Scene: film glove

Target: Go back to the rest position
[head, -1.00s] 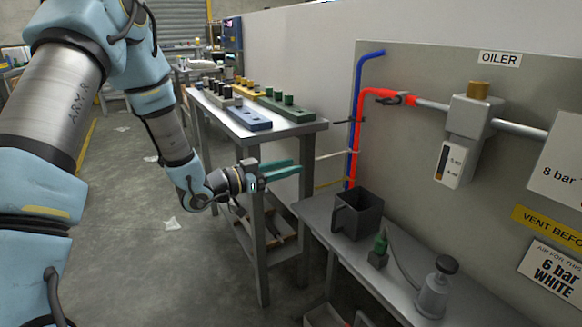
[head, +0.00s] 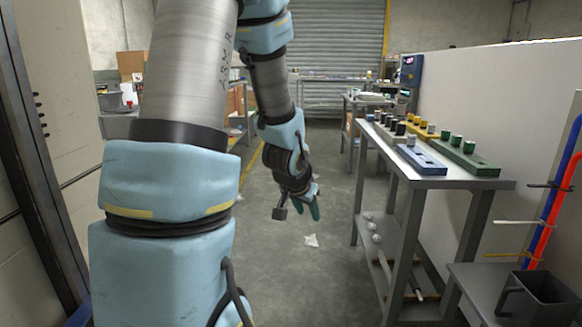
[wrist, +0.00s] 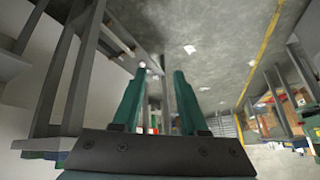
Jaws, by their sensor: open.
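My gripper (head: 312,208) hangs from my blue and grey arm over the open floor in the head view, its green fingers pointing down. In the wrist view my gripper (wrist: 160,75) shows two green fingers spread apart with nothing between them. It touches nothing that I can see. The arm stands in the left half of the head view.
A metal table (head: 440,182) with coloured blocks stands to the right, over a low shelf. A dark square container (head: 538,300) sits on the bench at lower right. A tall cabinet (head: 45,130) stands at left. The floor (head: 290,270) between is mostly clear, with paper scraps.

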